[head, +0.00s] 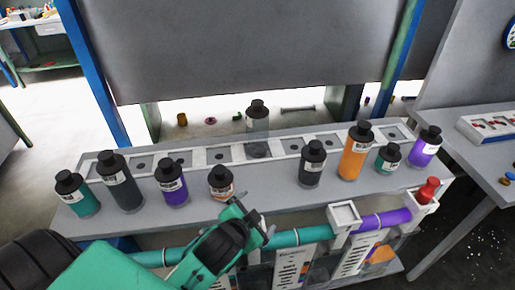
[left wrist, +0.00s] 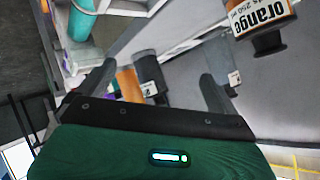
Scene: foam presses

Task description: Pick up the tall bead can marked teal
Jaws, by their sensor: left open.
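Two teal cans with black caps stand on the grey bench in the head view. The one at the far left (head: 78,198) looks taller, and the other, at the right (head: 388,158), is short. Their label words are too small to read, so I cannot confirm which is marked teal. My left gripper (head: 256,217) is open and empty at the bench's front edge, close to a short orange can (head: 221,183) and right of the left teal can. In the left wrist view its fingers (left wrist: 155,92) are spread; no teal can is clear there. My right gripper is not in view.
A tall dark can (head: 122,190) and a purple can (head: 171,185) stand right of the left teal can. A grey can (head: 258,135) sits in the slotted rack (head: 188,158). A tall orange can (head: 353,158) stands further right. A teal pipe (head: 302,236) runs along the front.

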